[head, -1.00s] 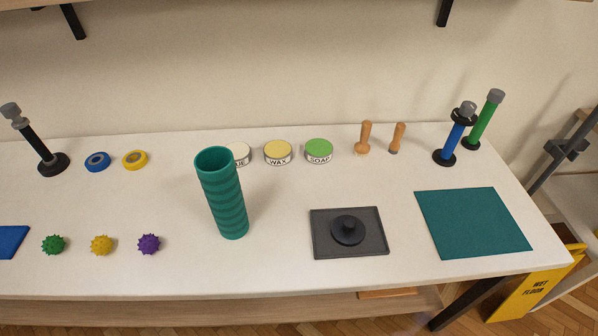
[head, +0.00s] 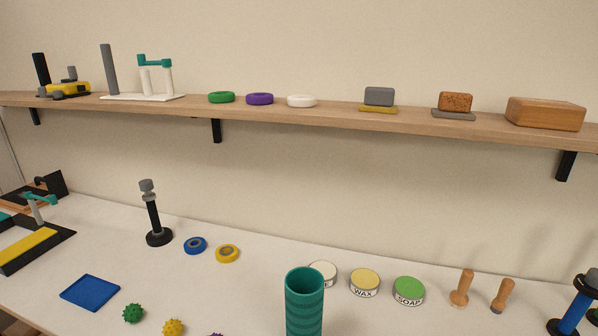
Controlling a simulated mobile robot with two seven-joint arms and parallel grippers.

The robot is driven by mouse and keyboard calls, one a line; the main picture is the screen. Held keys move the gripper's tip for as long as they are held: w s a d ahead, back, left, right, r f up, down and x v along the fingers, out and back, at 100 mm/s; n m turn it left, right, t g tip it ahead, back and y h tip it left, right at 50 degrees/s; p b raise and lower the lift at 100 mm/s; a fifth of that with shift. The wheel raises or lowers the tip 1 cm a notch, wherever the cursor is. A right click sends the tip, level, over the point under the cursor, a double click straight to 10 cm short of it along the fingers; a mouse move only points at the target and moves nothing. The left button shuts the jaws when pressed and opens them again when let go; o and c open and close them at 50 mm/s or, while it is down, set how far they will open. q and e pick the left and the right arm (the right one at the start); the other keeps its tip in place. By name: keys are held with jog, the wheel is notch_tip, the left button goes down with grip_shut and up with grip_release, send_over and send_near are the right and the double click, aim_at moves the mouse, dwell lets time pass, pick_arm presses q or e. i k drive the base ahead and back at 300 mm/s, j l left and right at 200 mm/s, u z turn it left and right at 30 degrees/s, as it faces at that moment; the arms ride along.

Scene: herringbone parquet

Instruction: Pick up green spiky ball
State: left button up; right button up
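The green spiky ball (head: 133,313) sits on the white table at the lower left of the head view, just right of the blue square mat (head: 90,292). A yellow spiky ball (head: 173,328) is close to its right, cut by the bottom edge. Only the top of a purple spiky ball (head: 215,335) shows farther right. Neither of my grippers is in view.
A teal ribbed cylinder (head: 304,305) stands right of the balls. Blue (head: 195,245) and yellow rings (head: 227,253) and a black post (head: 153,217) stand behind. A wooden shelf (head: 330,118) with several objects overhangs the table's back. Table between mat and rings is clear.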

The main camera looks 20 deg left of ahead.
aim_at(133, 313)
jog(key=u, duration=1.85)
jog(key=z, duration=0.45)
